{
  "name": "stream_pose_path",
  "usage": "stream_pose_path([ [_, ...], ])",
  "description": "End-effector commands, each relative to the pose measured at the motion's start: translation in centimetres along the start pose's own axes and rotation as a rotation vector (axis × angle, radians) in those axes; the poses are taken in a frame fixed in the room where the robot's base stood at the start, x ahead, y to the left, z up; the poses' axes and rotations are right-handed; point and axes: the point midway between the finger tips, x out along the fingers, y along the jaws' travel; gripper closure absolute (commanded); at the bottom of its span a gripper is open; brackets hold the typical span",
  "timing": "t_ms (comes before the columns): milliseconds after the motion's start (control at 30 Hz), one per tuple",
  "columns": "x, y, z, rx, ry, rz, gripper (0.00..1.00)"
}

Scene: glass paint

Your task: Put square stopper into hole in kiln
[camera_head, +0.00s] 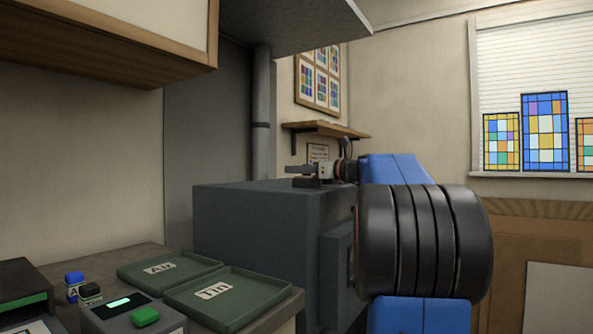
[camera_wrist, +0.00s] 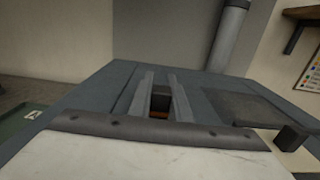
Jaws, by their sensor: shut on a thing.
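The kiln (camera_head: 270,235) is a dark grey box in the middle of the head view; its top (camera_wrist: 105,95) fills much of the wrist view. My gripper (camera_head: 298,169) is low over the kiln top. In the wrist view its two grey fingers (camera_wrist: 163,82) are shut on a small dark block, seemingly the square stopper (camera_wrist: 162,91). Just nearer than the block, between the fingers, a dark opening with an orange glow (camera_wrist: 158,114) shows, seemingly the hole. The stopper's lower part is hidden, so I cannot tell whether it is in the hole.
A dark flat slab (camera_wrist: 245,108) and a small block (camera_wrist: 292,138) show right of the fingers. A grey pipe (camera_head: 262,120) rises behind the kiln. Green trays (camera_head: 225,297) and a control box (camera_head: 130,315) stand on the bench at left. A shelf (camera_head: 325,130) is on the wall.

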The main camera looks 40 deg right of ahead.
Motion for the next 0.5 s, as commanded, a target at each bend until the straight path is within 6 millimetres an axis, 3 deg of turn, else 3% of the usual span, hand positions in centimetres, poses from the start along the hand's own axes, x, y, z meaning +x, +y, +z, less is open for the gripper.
stream_pose_path([
  [300,0.0,0.01,0.03,-0.001,0.0,0.0,1.0],
  [333,0.0,0.01,0.03,-0.001,0.0,0.0,0.76],
  [400,0.0,0.01,0.03,-0.001,0.0,0.0,0.61],
  [500,0.0,0.01,0.03,-0.001,0.0,0.0,0.61],
])
